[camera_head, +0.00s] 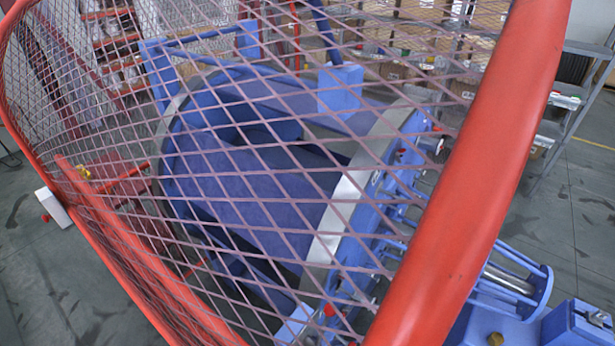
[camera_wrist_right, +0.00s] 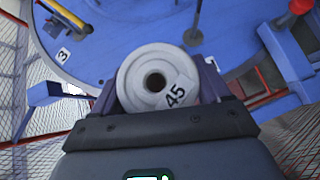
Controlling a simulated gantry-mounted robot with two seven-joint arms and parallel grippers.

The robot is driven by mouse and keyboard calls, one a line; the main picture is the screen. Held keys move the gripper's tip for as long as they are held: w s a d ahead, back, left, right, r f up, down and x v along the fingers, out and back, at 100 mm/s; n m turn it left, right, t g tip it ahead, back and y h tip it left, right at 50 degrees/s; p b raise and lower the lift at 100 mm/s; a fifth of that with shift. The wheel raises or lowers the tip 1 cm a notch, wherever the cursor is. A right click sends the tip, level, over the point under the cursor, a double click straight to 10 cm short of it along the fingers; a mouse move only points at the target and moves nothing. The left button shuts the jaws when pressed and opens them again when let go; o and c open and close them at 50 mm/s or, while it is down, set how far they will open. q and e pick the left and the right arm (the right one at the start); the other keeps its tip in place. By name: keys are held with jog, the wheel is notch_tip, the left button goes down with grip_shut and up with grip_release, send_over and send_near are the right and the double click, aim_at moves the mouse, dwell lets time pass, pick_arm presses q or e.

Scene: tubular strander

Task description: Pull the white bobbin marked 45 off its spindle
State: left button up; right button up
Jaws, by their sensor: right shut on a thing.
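The white bobbin (camera_wrist_right: 134,91) marked 45 is in the middle of the right wrist view, its round end with a dark centre hole facing the camera. My right gripper (camera_wrist_right: 158,84) is shut on it, with one finger on each side. The number label (camera_wrist_right: 177,95) is on the lower right of the bobbin's face. The spindle is hidden behind the bobbin, so I cannot tell how far the bobbin sits on it. Neither gripper shows in the head view, and my left gripper is in no frame.
A blue disc (camera_wrist_right: 115,32) lies behind the bobbin, with a dark grey post (camera_wrist_right: 195,25) and a yellow-ended rod (camera_wrist_right: 70,18) nearby. In the head view, red-framed wire mesh (camera_head: 480,180) stands before the blue strander drum (camera_head: 245,190). Shelving (camera_head: 585,105) stands at right.

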jog(key=shift+m+h, duration=0.3)
jog(key=shift+h, duration=0.3)
jog(key=r, duration=0.3)
jog(key=a+r, duration=0.1)
jog(key=r, duration=0.3)
jog(key=a+r, duration=0.1)
jog(key=r, duration=0.3)
jog(key=shift+s+r, duration=0.15)
jog(key=shift+d, duration=0.1)
jog(key=shift+s, duration=0.1)
